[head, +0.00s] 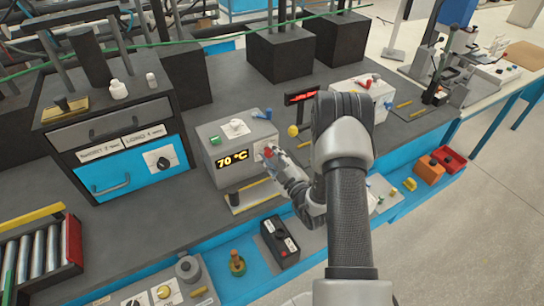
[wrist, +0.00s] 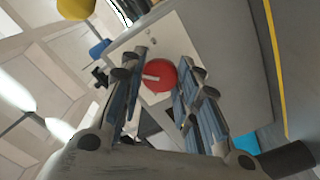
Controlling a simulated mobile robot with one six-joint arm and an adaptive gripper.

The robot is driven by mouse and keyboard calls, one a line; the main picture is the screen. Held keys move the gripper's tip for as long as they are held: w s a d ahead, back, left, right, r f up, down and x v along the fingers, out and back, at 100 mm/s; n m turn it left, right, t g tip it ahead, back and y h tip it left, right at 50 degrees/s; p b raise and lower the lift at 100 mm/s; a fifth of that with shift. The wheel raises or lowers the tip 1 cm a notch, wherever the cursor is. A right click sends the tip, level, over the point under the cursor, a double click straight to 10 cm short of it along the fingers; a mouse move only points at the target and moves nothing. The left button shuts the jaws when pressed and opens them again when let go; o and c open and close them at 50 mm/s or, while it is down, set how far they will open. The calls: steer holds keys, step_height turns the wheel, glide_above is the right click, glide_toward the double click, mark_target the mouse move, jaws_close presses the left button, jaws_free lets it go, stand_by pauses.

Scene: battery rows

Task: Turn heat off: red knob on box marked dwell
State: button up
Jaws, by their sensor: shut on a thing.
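A light grey box (head: 238,150) on the bench carries a yellow 70 °C display (head: 232,159), a green button (head: 215,140) and a blue part on top. My gripper (head: 268,153) is at the right end of its front face. In the wrist view my gripper (wrist: 164,66) has its two fingers on either side of a round red knob (wrist: 159,75) and is shut on it. The knob has a white pointer line lying roughly across the gap between the fingers. I cannot read a dwell marking on this box.
A second pale box (head: 358,92) with a red part stands to the right, beside a red-lit display (head: 301,97). A yellow knob (head: 293,131) stands close behind my gripper. A black control box (head: 280,242) is in front. A blue-fronted oven (head: 125,160) stands left.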

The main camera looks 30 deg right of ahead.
steer(key=shift+n, duration=0.3)
steer(key=n, duration=0.3)
steer(key=shift+n, duration=0.3)
steer(key=n, duration=0.3)
steer(key=shift+n, duration=0.3)
steer(key=n+b, duration=0.1)
steer(key=n, duration=0.2)
steer(key=shift+n, duration=0.3)
steer(key=n, duration=0.3)
steer(key=shift+n+b, duration=0.3)
steer(key=shift+b, duration=0.1)
steer(key=n+b, duration=0.1)
steer(key=n, duration=0.4)
steer(key=shift+f+b, duration=0.1)
steer(key=shift+b, duration=0.2)
steer(key=n+b, duration=0.2)
steer(key=n, duration=0.4)
steer(key=shift+n, duration=0.4)
